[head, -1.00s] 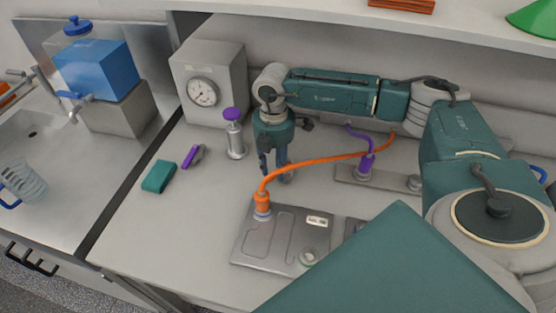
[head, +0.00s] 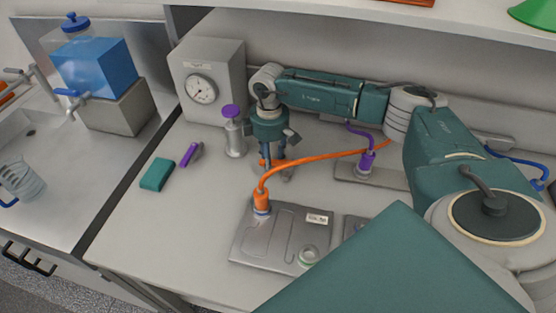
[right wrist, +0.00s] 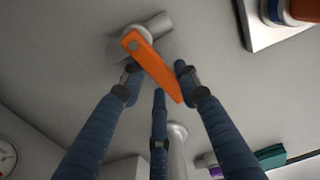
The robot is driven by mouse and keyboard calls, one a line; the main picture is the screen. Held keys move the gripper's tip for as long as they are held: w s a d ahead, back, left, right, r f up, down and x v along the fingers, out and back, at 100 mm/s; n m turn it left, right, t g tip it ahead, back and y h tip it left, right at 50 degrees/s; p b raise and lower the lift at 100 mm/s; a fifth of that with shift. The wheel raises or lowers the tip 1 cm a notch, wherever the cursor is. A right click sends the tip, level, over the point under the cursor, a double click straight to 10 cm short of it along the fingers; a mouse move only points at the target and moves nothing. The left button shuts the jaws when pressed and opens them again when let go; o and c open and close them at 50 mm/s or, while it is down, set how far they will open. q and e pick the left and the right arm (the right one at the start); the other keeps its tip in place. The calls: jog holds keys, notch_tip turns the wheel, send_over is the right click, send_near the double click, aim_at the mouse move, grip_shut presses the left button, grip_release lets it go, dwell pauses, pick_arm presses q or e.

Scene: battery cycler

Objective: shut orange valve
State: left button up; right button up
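The orange valve handle (right wrist: 155,66) is a flat lever on a round grey hub of a short metal pipe in the right wrist view. It slants from the hub toward the lower right. In the head view only a small orange bit of it (head: 263,162) shows beside my fingers. My right gripper (head: 275,172) points down at the bench there. In the right wrist view its blue fingers (right wrist: 158,82) are spread apart, with the handle between the left and right fingertips. I cannot tell whether any finger touches it. My left gripper is not in view.
An orange hose (head: 320,162) arches just in front of my right gripper to a grey plate (head: 275,242). A purple-topped cylinder (head: 234,138) stands close to its left, before the gauge box (head: 208,80). A teal block (head: 157,174) and purple item (head: 190,154) lie further left.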

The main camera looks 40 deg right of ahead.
jog(key=shift+c, duration=0.3)
jog(key=shift+c, duration=1.4)
jog(key=shift+w+d+r+m+p, duration=0.15)
jog(key=shift+m+p, duration=0.25)
jog(key=shift+m, duration=0.2)
jog(key=shift+w+d, duration=0.1)
jog(key=shift+o, duration=1.2)
jog(key=shift+w+d, duration=0.1)
